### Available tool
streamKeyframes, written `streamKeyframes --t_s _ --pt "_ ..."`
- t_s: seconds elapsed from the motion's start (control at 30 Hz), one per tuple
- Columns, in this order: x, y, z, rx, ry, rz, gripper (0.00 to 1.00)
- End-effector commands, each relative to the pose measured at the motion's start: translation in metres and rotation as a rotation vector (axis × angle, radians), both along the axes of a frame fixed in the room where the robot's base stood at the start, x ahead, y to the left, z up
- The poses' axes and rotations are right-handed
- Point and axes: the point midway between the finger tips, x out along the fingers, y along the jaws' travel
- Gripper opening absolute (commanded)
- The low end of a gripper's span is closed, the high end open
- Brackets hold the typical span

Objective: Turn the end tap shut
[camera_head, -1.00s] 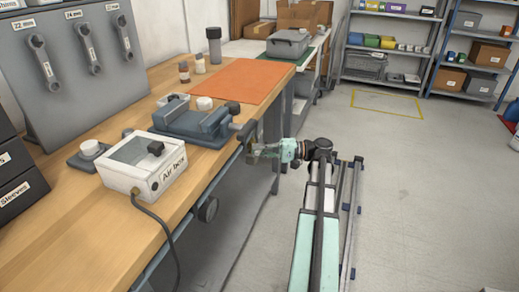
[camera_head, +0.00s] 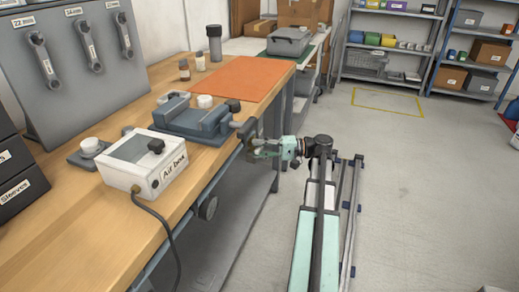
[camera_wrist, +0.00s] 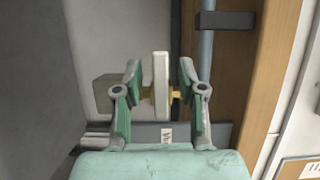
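A tap with a flat, pale, plate-like handle (camera_wrist: 161,84) and brass-coloured parts at its sides stands in the middle of the wrist view. I take it to be the end tap. My gripper (camera_wrist: 160,72) is open, with one green-and-grey finger on each side of the handle. Gaps show between handle and fingers, so neither seems to touch it. In the head view my gripper (camera_head: 257,151) is at the bench's front edge, near the vise's end. The tap cannot be made out there.
A pipe (camera_wrist: 206,60) with a dark bracket runs along the wooden bench edge (camera_wrist: 258,85). On the bench are a vise (camera_head: 193,120), an air box (camera_head: 143,164) with a cable, and an orange mat (camera_head: 238,79). The floor (camera_head: 410,180) to the right is clear.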

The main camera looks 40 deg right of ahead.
Motion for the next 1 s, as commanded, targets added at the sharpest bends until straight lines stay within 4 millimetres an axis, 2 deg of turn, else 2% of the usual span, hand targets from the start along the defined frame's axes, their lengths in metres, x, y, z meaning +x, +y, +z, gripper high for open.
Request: streamKeyframes --t_s 0.17,0.33,0.8,1.0 --pt "-0.001 0.0 0.0 0.001 0.001 0.0 0.4" --pt "-0.006 -0.009 0.0 0.001 0.001 -0.001 0.4" --pt "-0.056 -0.075 0.001 0.0 0.0 -0.002 0.4" --pt "-0.07 -0.092 0.001 0.0 0.0 -0.001 0.4"
